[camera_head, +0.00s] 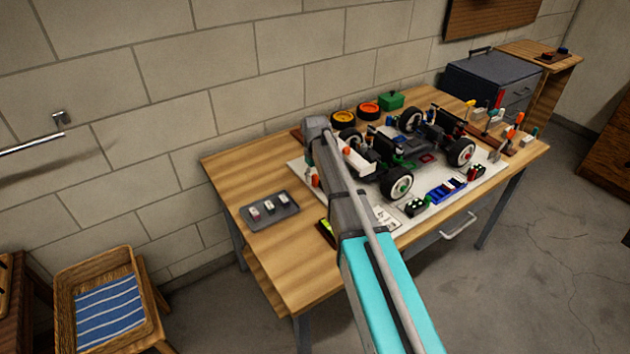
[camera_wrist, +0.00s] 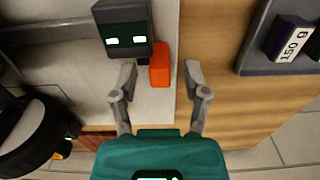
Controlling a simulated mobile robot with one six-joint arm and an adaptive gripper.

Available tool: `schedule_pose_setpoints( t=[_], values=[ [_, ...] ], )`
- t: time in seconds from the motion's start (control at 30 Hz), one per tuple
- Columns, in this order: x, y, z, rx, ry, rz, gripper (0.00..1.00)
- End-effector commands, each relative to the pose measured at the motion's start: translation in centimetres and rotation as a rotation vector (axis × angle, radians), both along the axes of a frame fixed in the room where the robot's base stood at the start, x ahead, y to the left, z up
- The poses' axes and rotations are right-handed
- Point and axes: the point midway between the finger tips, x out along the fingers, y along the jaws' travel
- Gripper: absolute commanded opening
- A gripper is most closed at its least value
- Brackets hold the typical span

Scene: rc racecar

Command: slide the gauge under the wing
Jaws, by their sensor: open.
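My gripper (camera_wrist: 159,70) is open in the wrist view, with its fingers apart on either side of an orange-red block (camera_wrist: 160,62). I cannot tell whether they touch it. The block stands near the edge of a white mat, beside a dark box (camera_wrist: 122,32) with two lit windows. Which of these is the gauge is not clear. In the head view the racecar (camera_head: 410,150) stands on the mat, with a white panel, perhaps the wing (camera_head: 358,156), at its left end. My arm hides the gripper and part of the car's left end there.
A grey tray (camera_head: 270,211) with several small weights lies on the left of the table; its edge shows in the wrist view (camera_wrist: 250,62). A car tyre (camera_wrist: 30,135) is close on the left. Bare wood lies between mat and tray. Tools stand at the table's right.

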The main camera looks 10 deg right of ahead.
Motion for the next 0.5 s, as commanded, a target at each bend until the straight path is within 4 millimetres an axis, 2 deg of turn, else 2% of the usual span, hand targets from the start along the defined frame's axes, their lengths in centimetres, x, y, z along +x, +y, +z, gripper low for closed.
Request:
schedule_pose_setpoints(
  t=[0.43,0.47,0.5],
  values=[
    [0.00,0.00,-0.36,0.000,0.000,0.000,0.60],
    [0.00,0.00,-0.36,0.000,0.000,0.000,0.58],
    [0.00,0.00,-0.36,0.000,0.000,0.000,0.51]
  ],
)
